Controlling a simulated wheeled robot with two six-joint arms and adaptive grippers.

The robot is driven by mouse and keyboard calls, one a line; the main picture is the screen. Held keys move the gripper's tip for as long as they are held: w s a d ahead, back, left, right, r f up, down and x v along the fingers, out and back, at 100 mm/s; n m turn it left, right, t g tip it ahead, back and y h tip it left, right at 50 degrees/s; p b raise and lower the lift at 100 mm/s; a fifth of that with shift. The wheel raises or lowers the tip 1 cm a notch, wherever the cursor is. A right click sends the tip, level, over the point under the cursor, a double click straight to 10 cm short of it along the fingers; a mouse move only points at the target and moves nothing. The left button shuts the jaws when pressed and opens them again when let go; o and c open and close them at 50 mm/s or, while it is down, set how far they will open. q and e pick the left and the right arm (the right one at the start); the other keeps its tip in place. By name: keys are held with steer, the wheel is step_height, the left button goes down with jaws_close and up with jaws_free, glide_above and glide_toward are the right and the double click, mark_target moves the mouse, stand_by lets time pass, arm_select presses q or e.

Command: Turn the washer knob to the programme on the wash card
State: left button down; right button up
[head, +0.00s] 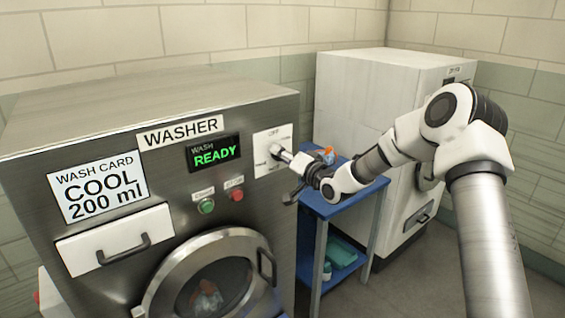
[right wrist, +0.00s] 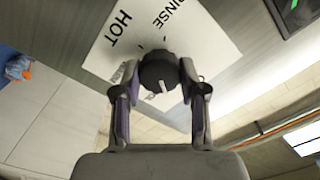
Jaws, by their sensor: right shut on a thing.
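The washer (head: 110,116) stands at the left in the head view. Its wash card (head: 98,187) reads COOL, 200 ml. The dark round knob (right wrist: 156,70) sits on a white dial plate (right wrist: 210,50). My right gripper (right wrist: 159,73) is shut on the knob, one finger on each side. The knob's white mark points down in the right wrist view, away from the HOT (right wrist: 119,29) and RINSE (right wrist: 176,13) labels. Other labels are partly hidden by the knob and fingers, so the marked programme is unclear. My left gripper is out of view.
The display (head: 213,153) reads WASH READY. Below it are a green button (head: 206,206) and a red button (head: 236,195), then the round door (head: 165,285). A closed drawer (head: 115,240) lies left. A blue stand (head: 322,207) and a white machine (head: 345,100) stand right.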

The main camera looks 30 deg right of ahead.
steer(key=shift+m+b, duration=1.05)
steer(key=shift+m, duration=1.55)
steer(key=o, duration=1.1)
steer(key=shift+o, duration=0.2)
steer(key=shift+s, duration=0.1)
steer(key=s, duration=1.1)
steer(key=shift+s+d, duration=0.35)
steer(key=shift+d, duration=0.1)
